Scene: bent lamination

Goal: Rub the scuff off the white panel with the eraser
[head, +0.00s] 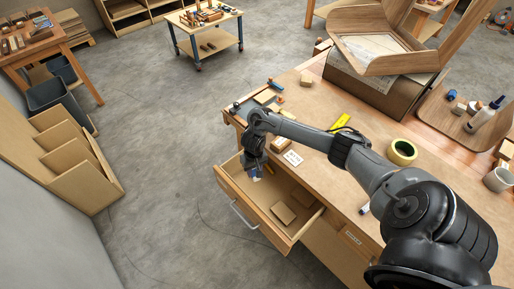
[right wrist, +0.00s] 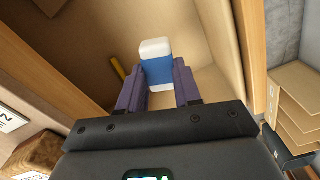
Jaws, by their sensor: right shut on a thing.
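My right gripper (head: 254,169) reaches down into the open drawer (head: 230,187) at the front of the bench. In the right wrist view, the gripper (right wrist: 158,80) has its two purple fingers on either side of the eraser (right wrist: 155,48) and is shut on it. The eraser is a white block with a blue sleeve, and its white end sticks out beyond the fingertips. A pale, whitish panel (head: 372,46) shows inside the bent wooden piece at the upper right; I cannot make out a scuff clearly. My left gripper is not in view.
The drawer also holds small wooden blocks (head: 283,213) and a yellow stick (right wrist: 118,68). A tray (head: 440,108) with bottles stands at right. The floor left of the drawer is clear.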

